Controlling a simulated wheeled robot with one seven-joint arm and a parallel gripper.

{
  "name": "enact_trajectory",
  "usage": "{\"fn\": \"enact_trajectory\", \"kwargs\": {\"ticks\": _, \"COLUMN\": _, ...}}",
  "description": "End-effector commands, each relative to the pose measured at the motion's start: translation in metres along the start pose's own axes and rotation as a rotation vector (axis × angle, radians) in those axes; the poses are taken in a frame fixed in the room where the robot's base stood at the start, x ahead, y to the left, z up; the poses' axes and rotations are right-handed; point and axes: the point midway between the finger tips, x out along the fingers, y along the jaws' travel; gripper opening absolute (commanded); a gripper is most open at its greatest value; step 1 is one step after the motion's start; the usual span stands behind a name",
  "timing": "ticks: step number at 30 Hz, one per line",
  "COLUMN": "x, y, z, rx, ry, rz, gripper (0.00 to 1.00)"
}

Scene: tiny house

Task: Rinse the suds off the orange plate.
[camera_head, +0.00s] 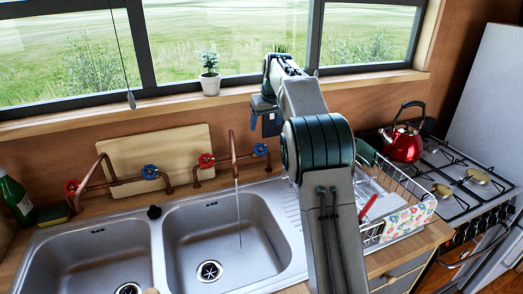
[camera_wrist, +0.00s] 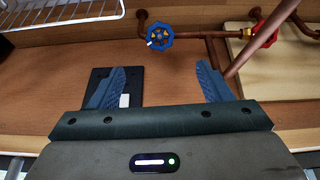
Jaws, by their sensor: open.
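No orange plate or suds can be made out in either view. A thin stream of water (camera_head: 239,215) falls from the right tap (camera_head: 234,150) into the right sink basin (camera_head: 190,250). This tap has a red knob (camera_head: 206,160) and a blue knob (camera_head: 260,150); both also show in the wrist view, blue (camera_wrist: 160,36) and red (camera_wrist: 264,34). My gripper (camera_wrist: 162,80) is open, with nothing between its blue fingers. It is near the wall behind the counter, to the right of the tap, partly hidden by my arm in the head view.
A wire dish rack (camera_head: 408,190) with dishes stands right of the sink, partly behind my arm. A stove with a red kettle (camera_head: 403,140) is beyond it. A green bottle (camera_head: 17,200) and sponge (camera_head: 54,213) stand at left. A potted plant (camera_head: 210,80) is on the sill.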

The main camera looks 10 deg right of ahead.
Motion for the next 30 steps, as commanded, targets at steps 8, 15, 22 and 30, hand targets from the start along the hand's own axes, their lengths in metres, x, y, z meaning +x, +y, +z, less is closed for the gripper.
{"fn": "enact_trajectory", "kwargs": {"ticks": 8, "x": 0.037, "y": 0.0, "z": -0.001, "rx": -0.001, "ry": -0.003, "rz": -0.001, "gripper": 0.72}}
{"fn": "enact_trajectory", "kwargs": {"ticks": 15, "x": 0.089, "y": 0.0, "z": -0.001, "rx": -0.001, "ry": -0.004, "rz": -0.001, "gripper": 0.72}}
{"fn": "enact_trajectory", "kwargs": {"ticks": 22, "x": 0.124, "y": 0.0, "z": -0.002, "rx": -0.002, "ry": -0.001, "rz": 0.0, "gripper": 0.72}}
{"fn": "enact_trajectory", "kwargs": {"ticks": 30, "x": 0.138, "y": 0.0, "z": -0.002, "rx": -0.002, "ry": 0.002, "rz": 0.001, "gripper": 0.72}}
